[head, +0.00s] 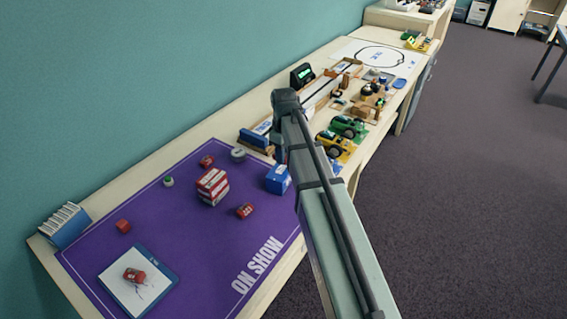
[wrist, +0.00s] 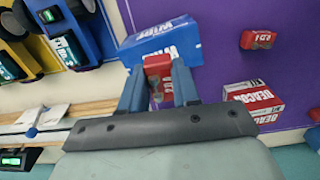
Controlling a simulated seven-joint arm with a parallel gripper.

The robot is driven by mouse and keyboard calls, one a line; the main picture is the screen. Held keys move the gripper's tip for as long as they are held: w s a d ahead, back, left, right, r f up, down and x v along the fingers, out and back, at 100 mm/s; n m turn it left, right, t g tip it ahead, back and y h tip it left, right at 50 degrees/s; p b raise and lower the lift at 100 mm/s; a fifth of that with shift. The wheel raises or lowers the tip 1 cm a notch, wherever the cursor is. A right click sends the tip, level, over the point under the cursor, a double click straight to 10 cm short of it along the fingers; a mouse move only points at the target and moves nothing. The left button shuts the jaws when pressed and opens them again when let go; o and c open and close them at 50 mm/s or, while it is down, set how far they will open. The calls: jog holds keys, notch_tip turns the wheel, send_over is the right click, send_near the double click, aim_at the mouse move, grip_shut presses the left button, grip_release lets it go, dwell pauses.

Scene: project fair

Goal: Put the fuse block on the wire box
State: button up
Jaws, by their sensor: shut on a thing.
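The wire box is a blue box with white lettering. It stands at the right edge of the purple mat in the head view (head: 277,180) and lies just beyond my fingertips in the wrist view (wrist: 160,40). My gripper (wrist: 159,82) is shut on a small red fuse block (wrist: 157,65), whose top end overlaps the wire box in the wrist view. I cannot tell whether the block touches the box. In the head view my arm hides the held block.
Red-and-white Beacon boxes (head: 212,187) stand mid-mat. Other small red blocks (head: 245,210) lie around the purple mat (head: 200,265), one on a white card (head: 115,285). Green and yellow toy vehicles (head: 347,127) stand to the right. A blue stand (head: 65,225) is at the left end.

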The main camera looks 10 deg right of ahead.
jog(key=shift+f, duration=1.95)
jog(key=shift+f, duration=0.15)
jog(key=o, duration=1)
jog(key=shift+o, duration=0.2)
notch_tip(320, 180, up, 12)
jog(key=shift+r, duration=0.2)
